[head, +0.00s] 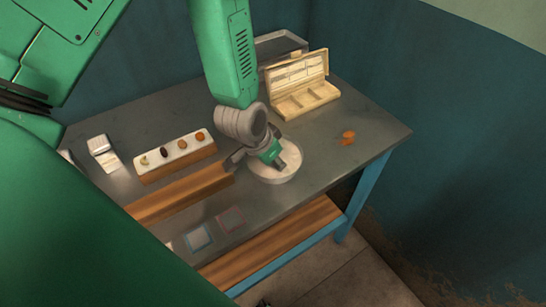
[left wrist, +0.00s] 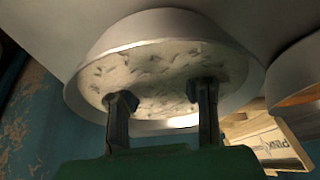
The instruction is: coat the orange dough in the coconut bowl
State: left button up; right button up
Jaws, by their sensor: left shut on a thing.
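The coconut bowl (head: 274,171) is a round white bowl near the table's middle. In the left wrist view the bowl (left wrist: 85,60) fills much of the picture, with pale flakes inside. My left gripper (head: 280,162) reaches down into it. In the left wrist view the fingertips of the left gripper (left wrist: 165,95) stand apart at the flakes. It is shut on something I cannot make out. Another orange piece (head: 200,136) sits at the right end of a white-topped tray. My right gripper is not in view.
The tray (head: 178,166) holds several small pieces. An open wooden box (head: 302,98) with compartments and a clear container (head: 280,45) stand at the back. White boxes (head: 103,152) are at the left, thin coloured squares (head: 199,237) in front. The table's right end is mostly clear.

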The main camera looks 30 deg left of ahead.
pick_arm(q)
jog(key=shift+w+d, duration=0.1)
jog(key=shift+d, duration=0.2)
jog(key=shift+w+p, duration=0.3)
jog(key=shift+w, duration=0.1)
jog(key=shift+w, duration=0.15)
jog(key=shift+a, duration=0.25)
jog(key=shift+a+p, duration=0.1)
jog(key=shift+p, duration=0.2)
jog(key=shift+a, duration=0.1)
